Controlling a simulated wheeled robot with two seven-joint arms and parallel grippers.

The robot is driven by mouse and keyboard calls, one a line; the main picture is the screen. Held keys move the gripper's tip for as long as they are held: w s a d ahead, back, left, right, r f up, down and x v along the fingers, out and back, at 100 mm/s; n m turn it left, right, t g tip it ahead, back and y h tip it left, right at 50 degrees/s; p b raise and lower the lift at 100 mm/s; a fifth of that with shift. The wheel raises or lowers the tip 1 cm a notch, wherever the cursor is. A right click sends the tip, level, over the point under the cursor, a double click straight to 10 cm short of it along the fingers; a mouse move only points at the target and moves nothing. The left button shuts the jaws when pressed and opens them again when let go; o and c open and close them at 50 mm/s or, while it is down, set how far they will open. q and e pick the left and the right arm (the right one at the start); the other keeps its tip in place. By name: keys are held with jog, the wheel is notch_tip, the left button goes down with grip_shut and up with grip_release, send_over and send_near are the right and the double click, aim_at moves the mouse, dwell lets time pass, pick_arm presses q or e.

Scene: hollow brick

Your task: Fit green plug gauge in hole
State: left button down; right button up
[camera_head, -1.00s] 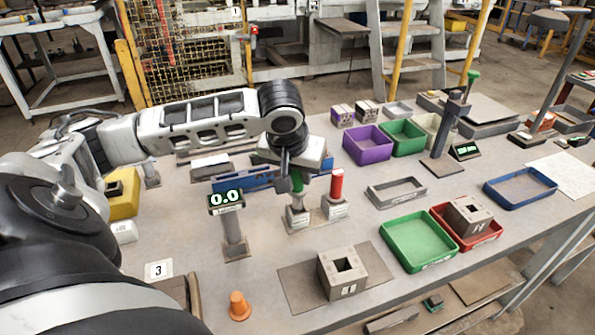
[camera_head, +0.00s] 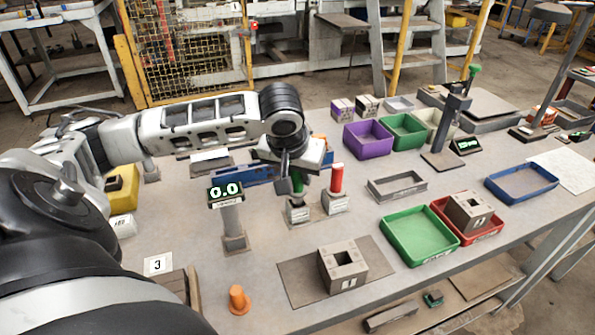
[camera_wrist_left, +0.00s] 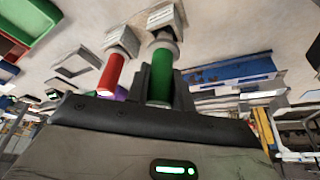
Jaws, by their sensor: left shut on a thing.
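My left gripper (camera_head: 297,185) is shut on the green plug gauge (camera_wrist_left: 160,82), whose green handle stands between the fingers in the left wrist view. In the head view the gripper mostly hides the gauge. Its lower end is at a small grey stand (camera_head: 299,213); I cannot tell whether it is still seated there. A red gauge (camera_head: 336,180) stands upright in a similar stand beside it. A grey hollow brick (camera_head: 343,275) with a square hole in its top sits on a flat brown plate (camera_head: 300,283) nearer the front edge. My right gripper is not in view.
A display post (camera_head: 230,215) reading 0.0 stands left of the stands. A green tray (camera_head: 402,226) and a red tray holding another brick (camera_head: 470,211) lie right. A grey frame (camera_head: 397,186) lies behind them.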

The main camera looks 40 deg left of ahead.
pick_arm(q)
jog(key=shift+f+b, duration=0.45)
jog(key=shift+f, duration=0.9)
jog(key=c, duration=1.1)
grip_release()
jog(key=p+v, duration=0.1)
jog(key=v, duration=1.5)
jog(key=shift+f, duration=0.1)
